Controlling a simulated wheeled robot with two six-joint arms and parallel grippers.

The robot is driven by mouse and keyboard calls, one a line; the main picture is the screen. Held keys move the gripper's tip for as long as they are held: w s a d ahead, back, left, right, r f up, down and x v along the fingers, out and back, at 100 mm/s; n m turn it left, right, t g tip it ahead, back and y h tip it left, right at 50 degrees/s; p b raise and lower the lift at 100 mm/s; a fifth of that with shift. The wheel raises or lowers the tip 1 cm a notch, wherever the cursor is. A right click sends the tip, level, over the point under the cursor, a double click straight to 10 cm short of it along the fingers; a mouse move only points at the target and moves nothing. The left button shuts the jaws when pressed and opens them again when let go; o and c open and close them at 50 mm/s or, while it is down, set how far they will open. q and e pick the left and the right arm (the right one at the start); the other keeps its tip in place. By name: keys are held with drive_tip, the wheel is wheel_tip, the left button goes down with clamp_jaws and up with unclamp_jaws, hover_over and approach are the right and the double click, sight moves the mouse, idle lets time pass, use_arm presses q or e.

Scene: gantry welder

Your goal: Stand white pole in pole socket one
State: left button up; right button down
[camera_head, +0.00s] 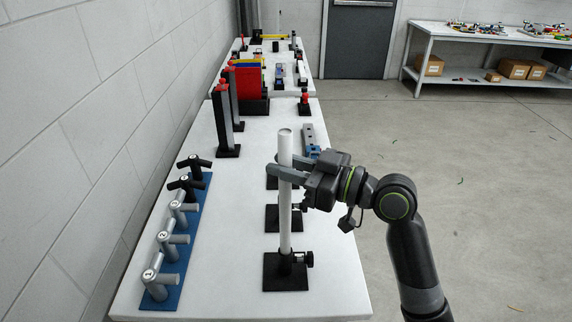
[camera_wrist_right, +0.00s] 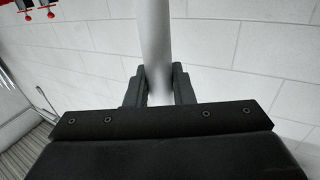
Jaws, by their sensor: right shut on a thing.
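A white pole (camera_head: 285,215) stands upright at the front of the white table, its lower end at the nearest black pole socket (camera_head: 286,273). This socket has a square base and a side knob. I cannot tell how deep the pole sits in it. My right gripper (camera_head: 284,170) is shut on the pole near its upper part. In the right wrist view the pole (camera_wrist_right: 155,45) runs up between the two fingers (camera_wrist_right: 158,88), and its lower end is hidden. My left gripper is not in view.
More black socket bases (camera_head: 284,218) stand behind the first in a row. A blue rack (camera_head: 170,270) with several grey and black T-handles lies to the left. Red and grey upright pieces (camera_head: 226,115) stand farther back. The table (camera_head: 225,280) is clear between rack and sockets.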

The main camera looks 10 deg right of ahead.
drive_tip(key=shift+f, duration=0.3)
drive_tip(key=c, duration=1.2)
unclamp_jaws()
drive_tip(key=shift+o, duration=0.2)
drive_tip(key=b+v, duration=0.3)
drive_tip(key=v, duration=0.9)
